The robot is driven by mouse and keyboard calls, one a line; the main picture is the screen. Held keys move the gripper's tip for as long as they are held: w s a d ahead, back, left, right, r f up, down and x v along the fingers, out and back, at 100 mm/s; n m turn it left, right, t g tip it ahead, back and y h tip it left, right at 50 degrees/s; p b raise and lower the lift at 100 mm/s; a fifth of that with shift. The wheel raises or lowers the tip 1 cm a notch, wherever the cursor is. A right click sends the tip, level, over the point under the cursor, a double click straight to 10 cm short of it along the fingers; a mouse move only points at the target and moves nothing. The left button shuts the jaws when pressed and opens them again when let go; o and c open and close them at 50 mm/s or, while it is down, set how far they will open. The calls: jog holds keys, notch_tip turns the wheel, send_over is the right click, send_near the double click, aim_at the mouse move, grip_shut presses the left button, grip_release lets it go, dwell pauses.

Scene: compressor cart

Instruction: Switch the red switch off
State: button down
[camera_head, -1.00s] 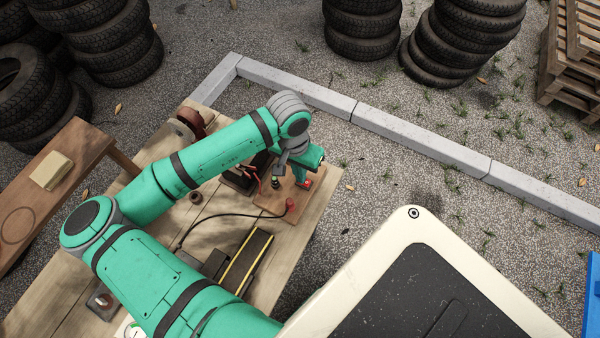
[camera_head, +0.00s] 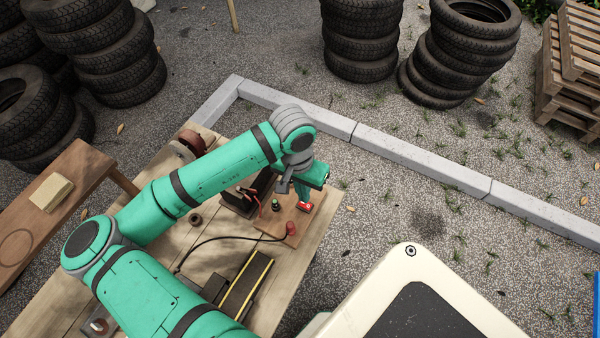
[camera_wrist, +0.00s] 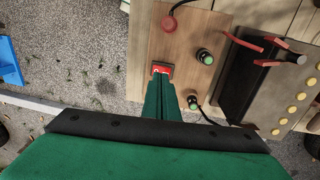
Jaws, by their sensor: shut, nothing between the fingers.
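The red switch (camera_head: 304,206) sits on a brown wooden board (camera_head: 272,226) on the cart's table. In the wrist view the red switch (camera_wrist: 162,69) shows at the tip of my gripper (camera_wrist: 162,82), on the board (camera_wrist: 188,42). My gripper (camera_head: 303,198) is shut and empty, pointing down at the switch. Its tips overlap the switch's near edge in the wrist view; I cannot tell whether they touch it. The fingers hide part of the switch, and its on or off position is not clear.
Two green-topped buttons (camera_wrist: 205,57) and a red knob (camera_wrist: 169,23) with a black cable share the board. A dark box with red handles (camera_wrist: 268,62) stands beside it. Tyre stacks (camera_head: 360,40) and a kerb (camera_head: 420,160) lie beyond the table.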

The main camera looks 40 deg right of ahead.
notch_tip(320, 180, up, 11)
jog(key=w, duration=0.1)
jog(key=shift+f, duration=0.15)
jog(key=shift+w+a, duration=0.1)
jog(key=shift+w, duration=0.15)
dwell(0.3)
